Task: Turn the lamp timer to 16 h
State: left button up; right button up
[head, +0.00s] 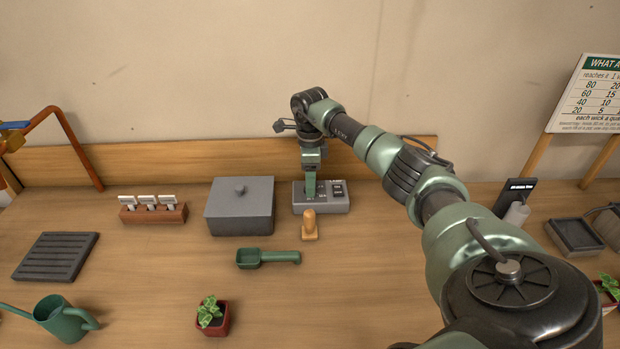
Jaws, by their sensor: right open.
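The lamp timer (335,201) is a small grey box on the wooden bench, near the back board. Its right part shows small marked labels, too small to read. My right gripper (310,195) points down over the left part of the timer, with its fingers at or just above the top face. The gripper is open. The fingers hide the left part of the timer, so the dial and its setting cannot be seen. Whether the fingers touch the dial, I cannot tell. My left gripper is not in view.
A wooden-handled tool (310,226) stands just in front of the timer. A grey lidded box (240,208) is close on its left. A green scoop (266,258), potted plant (211,317) and watering can (65,318) lie nearer. The bench right of the timer is partly under my arm.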

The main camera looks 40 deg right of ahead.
jog(key=shift+c, duration=0.4)
grip_shut()
